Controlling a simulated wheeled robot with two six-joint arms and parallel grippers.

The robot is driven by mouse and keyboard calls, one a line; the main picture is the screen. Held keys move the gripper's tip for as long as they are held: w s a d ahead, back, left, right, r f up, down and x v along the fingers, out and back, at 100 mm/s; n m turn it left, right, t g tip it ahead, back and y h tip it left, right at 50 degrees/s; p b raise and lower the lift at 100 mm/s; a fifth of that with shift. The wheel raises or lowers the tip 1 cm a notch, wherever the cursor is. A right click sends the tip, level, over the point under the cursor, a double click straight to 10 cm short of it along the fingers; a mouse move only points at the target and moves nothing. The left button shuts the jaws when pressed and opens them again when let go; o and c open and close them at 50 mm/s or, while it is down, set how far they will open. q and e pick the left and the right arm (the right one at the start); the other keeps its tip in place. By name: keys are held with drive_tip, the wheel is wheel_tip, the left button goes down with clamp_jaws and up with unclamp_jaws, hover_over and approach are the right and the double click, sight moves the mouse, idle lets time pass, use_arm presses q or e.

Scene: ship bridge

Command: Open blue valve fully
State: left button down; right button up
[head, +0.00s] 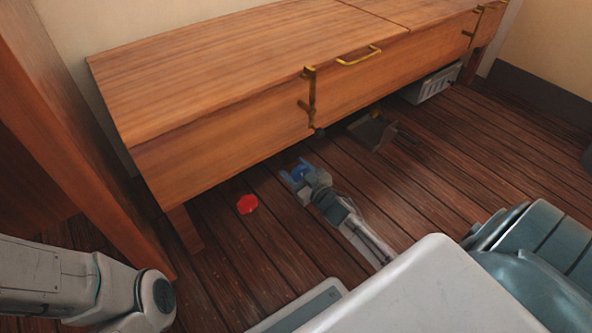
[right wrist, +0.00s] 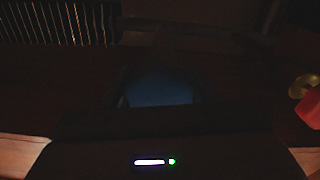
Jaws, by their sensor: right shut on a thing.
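The blue valve (head: 299,171) is low under the front of the wooden bench, near the floor. Only a small part of it shows between the jaws of my right gripper (head: 295,174), which is shut on it. In the dark right wrist view, a dim blue shape (right wrist: 162,87) fills the middle, in front of my gripper body. How far the valve is turned cannot be told. A red valve (head: 248,204) is to the left of my right gripper, apart from it. It also shows at the right edge of the right wrist view (right wrist: 309,108). My left gripper is out of view.
The wooden bench (head: 225,128) with a brass handle (head: 358,56) overhangs my right gripper. A dark object (head: 372,131) and a grey slatted box (head: 433,84) are under it to the right. A wooden post (head: 85,130) stands at left.

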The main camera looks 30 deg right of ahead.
drive_tip(key=n, duration=0.4)
drive_tip(key=shift+n, duration=0.3)
drive_tip(key=n, duration=0.3)
drive_tip(key=shift+f+n+b, duration=0.1)
drive_tip(key=shift+n+b, duration=0.2)
drive_tip(key=n+b, duration=0.1)
drive_tip(key=n, duration=0.3)
drive_tip(key=n+b, duration=0.1)
drive_tip(key=n, duration=0.7)
drive_tip(key=shift+n, duration=0.3)
drive_tip(key=n+b, duration=0.1)
drive_tip(key=n, duration=0.3)
drive_tip(key=shift+n, duration=0.3)
drive_tip(key=n, duration=0.4)
drive_tip(key=shift+n, duration=0.3)
drive_tip(key=shift+n+b, duration=0.4)
drive_tip(key=shift+n, duration=1.8)
